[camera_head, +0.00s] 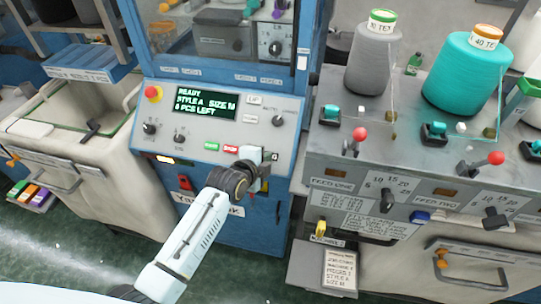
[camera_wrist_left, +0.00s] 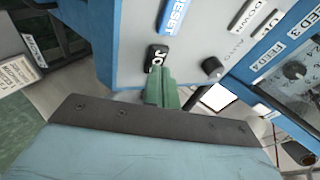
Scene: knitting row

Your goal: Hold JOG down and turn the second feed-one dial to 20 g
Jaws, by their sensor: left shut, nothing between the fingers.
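My left gripper (camera_head: 262,160) is at the right end of the button row on the blue machine's control panel (camera_head: 165,118). In the left wrist view its green fingers (camera_wrist_left: 162,82) are shut, with their tips at the lower edge of the black JOG button (camera_wrist_left: 157,55). I cannot tell whether the button is pressed in. In the head view the gripper hides this button. The feed-one dial (camera_head: 387,200) is a black knob on the grey front at right, below a scale marked 5, 10, 15, 20. Its exact setting is too small to read. My right gripper is not in view.
A screen (camera_head: 205,103) reads READY, STYLE A, SIZE M. The feed-two dial (camera_head: 495,218) sits right of feed one. Red-tipped levers (camera_head: 359,134) stick up near the ledge. Grey (camera_head: 374,60) and teal (camera_head: 468,75) yarn cones stand above. A blue RESET button (camera_wrist_left: 174,17) neighbours JOG.

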